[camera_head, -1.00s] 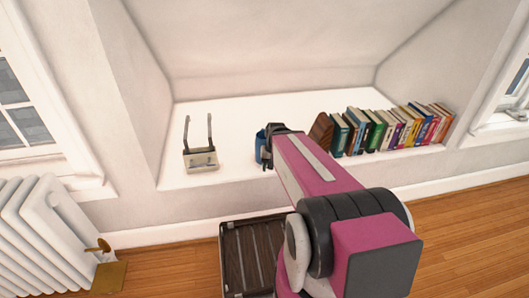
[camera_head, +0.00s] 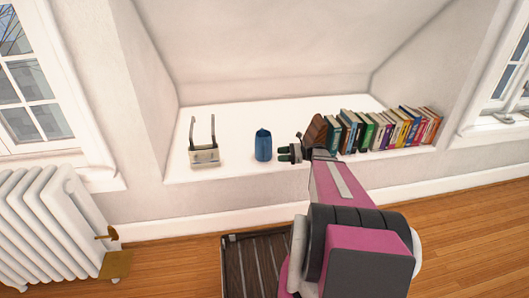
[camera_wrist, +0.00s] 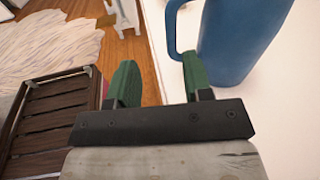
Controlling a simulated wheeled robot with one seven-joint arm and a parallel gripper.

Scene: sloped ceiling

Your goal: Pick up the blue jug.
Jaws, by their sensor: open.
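The blue jug (camera_head: 263,146) stands upright on the white alcove ledge, left of my gripper in the head view. In the wrist view the jug (camera_wrist: 242,40) fills the upper right, with its handle (camera_wrist: 174,28) toward the left. My gripper (camera_head: 283,153) is open and empty, just right of the jug in the head view. In the wrist view its two green fingers (camera_wrist: 160,78) are spread, with the right finger close to the jug's lower part. I cannot tell whether they touch.
A cream and metal object with two upright prongs (camera_head: 204,155) stands left of the jug. A row of books (camera_head: 385,130) with a brown bookend (camera_head: 315,131) lines the ledge at right. A dark slatted crate (camera_head: 258,262) sits on the floor below. A white radiator (camera_head: 45,225) is at left.

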